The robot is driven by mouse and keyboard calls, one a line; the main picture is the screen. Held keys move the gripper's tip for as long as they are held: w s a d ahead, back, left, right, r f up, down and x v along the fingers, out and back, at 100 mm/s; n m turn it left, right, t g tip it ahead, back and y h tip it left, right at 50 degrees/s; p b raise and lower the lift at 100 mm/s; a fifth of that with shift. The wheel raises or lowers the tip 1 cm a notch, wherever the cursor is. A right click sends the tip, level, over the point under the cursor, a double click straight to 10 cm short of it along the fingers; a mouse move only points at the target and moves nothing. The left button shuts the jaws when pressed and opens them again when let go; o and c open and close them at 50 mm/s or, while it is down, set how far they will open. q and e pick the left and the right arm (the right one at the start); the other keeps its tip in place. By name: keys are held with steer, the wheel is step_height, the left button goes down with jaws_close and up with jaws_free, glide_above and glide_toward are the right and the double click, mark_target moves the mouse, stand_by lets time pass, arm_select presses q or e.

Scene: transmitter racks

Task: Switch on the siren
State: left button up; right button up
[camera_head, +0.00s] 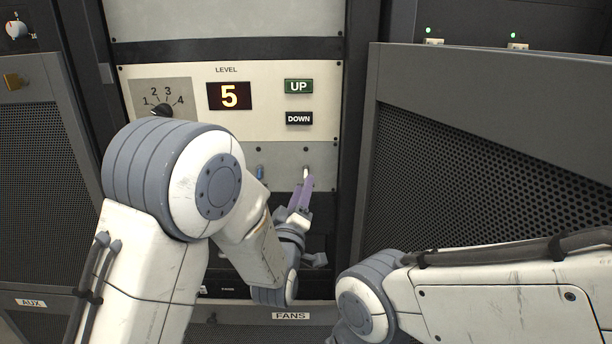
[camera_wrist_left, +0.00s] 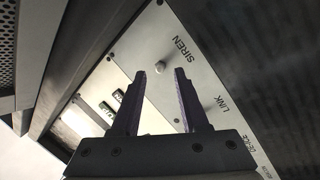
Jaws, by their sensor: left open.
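The siren switch is a small pale toggle (camera_head: 306,173) low on the right of the grey lower panel strip. In the left wrist view the toggle (camera_wrist_left: 160,67) sits beside the SIREN label (camera_wrist_left: 168,38). My left gripper (camera_head: 300,192) is open, its purple fingers pointing up at the panel just below the toggle. In the left wrist view the toggle tip shows between the two fingertips; I cannot tell whether they touch it. My right gripper is out of view; only my right arm shows at lower right.
A blue toggle (camera_head: 260,171) stands left of the siren toggle. Above are the UP button (camera_head: 299,86), the DOWN button (camera_head: 299,118), the level display (camera_head: 229,96) reading 5 and a rotary dial (camera_head: 161,108). A perforated cabinet (camera_head: 480,170) stands at right.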

mark_target(308, 170)
arm_select(q)
steer(key=shift+p+x, duration=0.3)
steer(key=shift+x, duration=1.2)
jaws_close()
step_height(308, 170, up, 3)
steer(key=g+p, duration=0.3)
steer(key=p, duration=0.2)
steer(key=n+g+y+p, duration=0.1)
steer(key=g+p, duration=0.3)
steer(key=p, duration=0.2)
steer(key=shift+r+y, duration=0.2)
steer(key=shift+y, duration=0.1)
steer(key=shift+w+n+g+p, duration=0.15)
steer(key=shift+n+g+p, duration=0.15)
steer(key=shift+g+p, duration=0.7)
steer(key=shift+f, duration=0.1)
